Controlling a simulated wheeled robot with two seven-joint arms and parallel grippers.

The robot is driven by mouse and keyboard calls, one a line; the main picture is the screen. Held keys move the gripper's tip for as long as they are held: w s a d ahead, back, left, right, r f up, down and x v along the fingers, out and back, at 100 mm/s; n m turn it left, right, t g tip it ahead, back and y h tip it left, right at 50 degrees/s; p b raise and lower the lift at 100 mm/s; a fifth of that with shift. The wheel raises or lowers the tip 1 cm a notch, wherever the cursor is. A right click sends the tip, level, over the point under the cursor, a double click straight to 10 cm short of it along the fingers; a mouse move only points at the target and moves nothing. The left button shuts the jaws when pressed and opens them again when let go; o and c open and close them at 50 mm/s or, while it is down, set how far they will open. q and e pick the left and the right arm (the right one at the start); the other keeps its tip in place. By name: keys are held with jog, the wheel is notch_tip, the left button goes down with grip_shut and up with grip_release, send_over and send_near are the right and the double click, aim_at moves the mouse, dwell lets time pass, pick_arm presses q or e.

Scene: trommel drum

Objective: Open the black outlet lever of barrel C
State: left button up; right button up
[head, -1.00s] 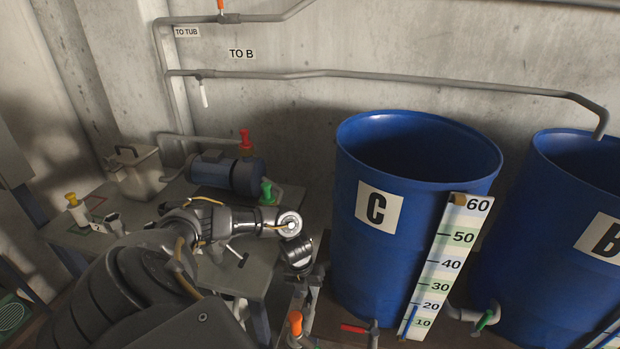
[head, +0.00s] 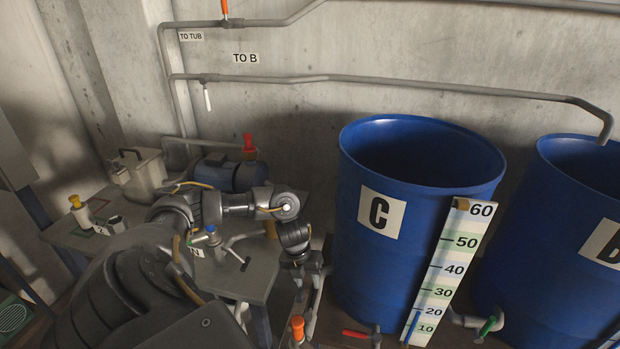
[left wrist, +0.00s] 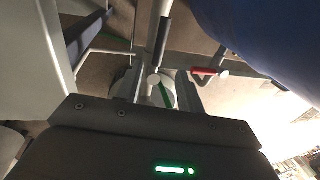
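Barrel C (head: 400,260) is a blue open-topped drum with a white C label. My left gripper (head: 307,284) points down beside its lower left side. In the left wrist view the gripper's grey fingers (left wrist: 162,98) look open, with a pale round fitting and a green strip showing between them. A black handle-like bar (left wrist: 163,38) on a pale pipe lies just beyond the fingers, apart from them; I cannot tell surely whether it is the outlet lever. No black lever shows clearly in the head view. My right gripper is not in view.
A red lever (head: 357,333) is low in front of barrel C, and an orange handle (head: 298,327) stands left of it. A scale board (head: 447,270) leans on the barrel's right. Barrel B (head: 555,220) stands further right. A bench (head: 255,278) with a pump is left.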

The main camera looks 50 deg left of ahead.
pick_arm(q)
jog(key=r, duration=0.3)
jog(key=shift+s+a+r, duration=0.15)
jog(key=shift+a+r, duration=0.05)
jog(key=shift+a, duration=0.05)
jog(key=shift+s+f, duration=0.1)
dwell(0.3)
